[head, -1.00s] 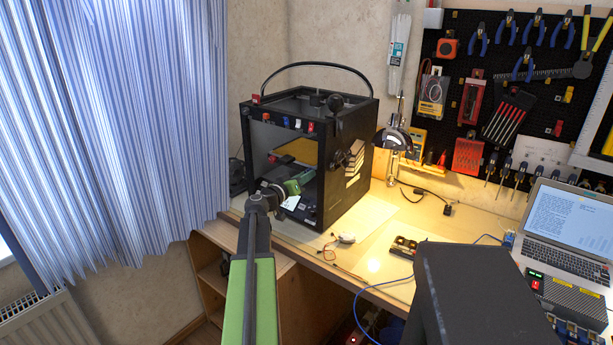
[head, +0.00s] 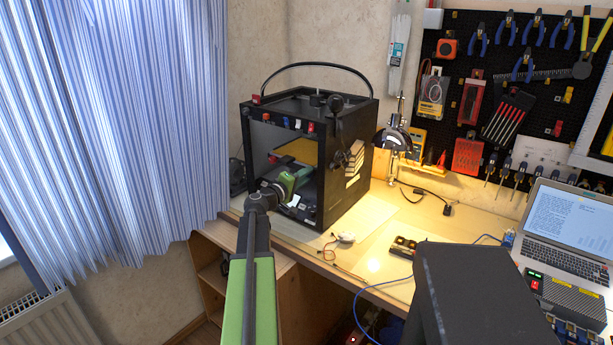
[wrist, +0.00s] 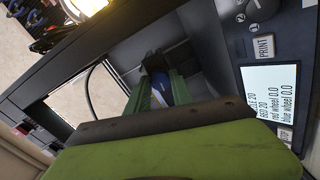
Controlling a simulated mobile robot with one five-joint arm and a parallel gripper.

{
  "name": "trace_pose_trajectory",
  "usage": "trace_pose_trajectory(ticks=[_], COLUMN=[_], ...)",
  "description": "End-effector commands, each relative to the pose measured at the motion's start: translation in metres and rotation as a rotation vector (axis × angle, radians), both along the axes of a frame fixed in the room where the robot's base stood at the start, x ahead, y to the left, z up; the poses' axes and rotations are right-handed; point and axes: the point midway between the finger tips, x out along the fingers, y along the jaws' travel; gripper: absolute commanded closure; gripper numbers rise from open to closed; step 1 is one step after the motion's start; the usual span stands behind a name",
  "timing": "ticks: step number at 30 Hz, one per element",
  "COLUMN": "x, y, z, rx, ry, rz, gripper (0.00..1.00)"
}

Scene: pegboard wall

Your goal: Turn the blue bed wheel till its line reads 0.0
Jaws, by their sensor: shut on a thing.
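The black 3D printer (head: 345,185) stands on the bench with its front open. My gripper (head: 293,178) reaches through that opening, under the yellowish bed plate (head: 300,150). In the wrist view, the green fingers of my gripper (wrist: 159,90) are shut on the blue wheel (wrist: 181,88); a pale streak shows beside the blue. Most of the wheel is hidden by the fingers, and I cannot make out its line on the wheel itself. The printer's screen (wrist: 270,92) shows "red wheel 0.0" and "blue wheel 0.0".
The printer's frame closes in around my gripper. A PRINT button (wrist: 265,46) is beside the screen. On the bench are a white mouse-like object (head: 345,238), a small dark module (head: 403,246) and a laptop (head: 565,225). A striped curtain (head: 110,120) hangs at the left.

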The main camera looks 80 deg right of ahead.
Motion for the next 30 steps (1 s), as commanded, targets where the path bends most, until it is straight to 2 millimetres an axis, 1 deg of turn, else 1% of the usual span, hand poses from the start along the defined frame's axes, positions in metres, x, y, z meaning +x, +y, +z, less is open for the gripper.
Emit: trace_pose_trajectory(ticks=[9, 24, 25, 29, 30], x=[-0.0013, -0.0016, -0.0017, -0.0015, -0.0015], y=[0.0014, 0.0014, 0.0013, 0.0009, 0.0007], z=[-0.0009, -0.0011, -0.0011, -0.0008, -0.0008], rx=[0.050, 0.058, 0.058, 0.057, 0.057], ry=[0.085, 0.097, 0.097, 0.098, 0.098], rz=[-0.004, -0.005, -0.005, -0.003, -0.003], gripper=[1.00, 1.00, 0.69, 0.52, 0.51])
